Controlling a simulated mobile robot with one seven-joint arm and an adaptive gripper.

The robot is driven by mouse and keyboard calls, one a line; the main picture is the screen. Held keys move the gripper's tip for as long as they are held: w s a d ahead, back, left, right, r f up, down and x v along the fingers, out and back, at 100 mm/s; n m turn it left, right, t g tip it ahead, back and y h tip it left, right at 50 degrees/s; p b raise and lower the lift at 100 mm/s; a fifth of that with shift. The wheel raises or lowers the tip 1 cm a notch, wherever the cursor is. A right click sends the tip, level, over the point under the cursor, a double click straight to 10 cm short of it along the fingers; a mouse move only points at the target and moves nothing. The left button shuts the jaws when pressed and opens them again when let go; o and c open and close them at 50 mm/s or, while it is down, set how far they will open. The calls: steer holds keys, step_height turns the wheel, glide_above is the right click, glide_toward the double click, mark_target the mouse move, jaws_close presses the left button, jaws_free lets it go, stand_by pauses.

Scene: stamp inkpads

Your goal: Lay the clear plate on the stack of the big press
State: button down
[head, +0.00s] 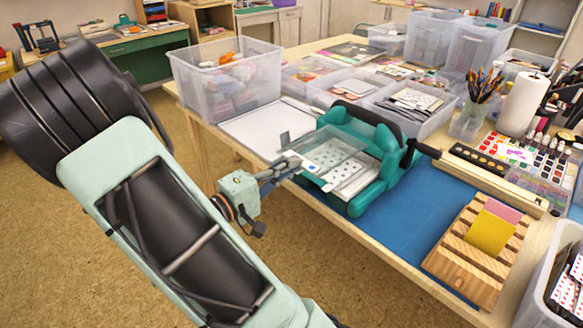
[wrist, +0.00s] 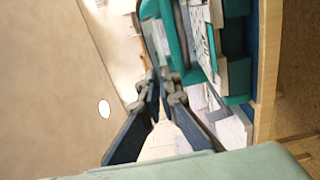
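The big press (head: 375,205) is teal with a dark roller on top and stands on the blue mat; it fills the upper middle of the wrist view (wrist: 236,60). Its stack (head: 356,178), with a white dotted sheet, lies on the bed at the press's near left side. The clear plate (head: 338,148) is see-through and held above the stack, tilted, with its far part close to the roller frame. My gripper (head: 292,163) is at the plate's left edge, its fingers closed together on it. In the wrist view the fingertips (wrist: 163,98) nearly meet; the plate's outline is hard to see.
A crank handle (head: 425,149) sticks out right of the press. A wooden rack (head: 465,258) stands at the front right. Clear bins (head: 225,80) line the back left. A white board (head: 262,130) lies left of the press. Blue mat is free in front.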

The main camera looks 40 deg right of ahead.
steer(key=shift+f+b, duration=0.75)
steer(key=shift+f, duration=0.05)
steer(key=shift+d+f+b, duration=0.1)
steer(key=shift+f+b, duration=0.1)
steer(key=shift+b, duration=0.1)
steer(key=shift+w+d+f+b, duration=0.1)
steer(key=shift+d+f+b, duration=1)
steer(key=shift+f+b, duration=0.25)
steer(key=shift+d+f+b, duration=0.2)
steer(key=shift+f+b, duration=0.45)
steer(key=shift+b, duration=0.05)
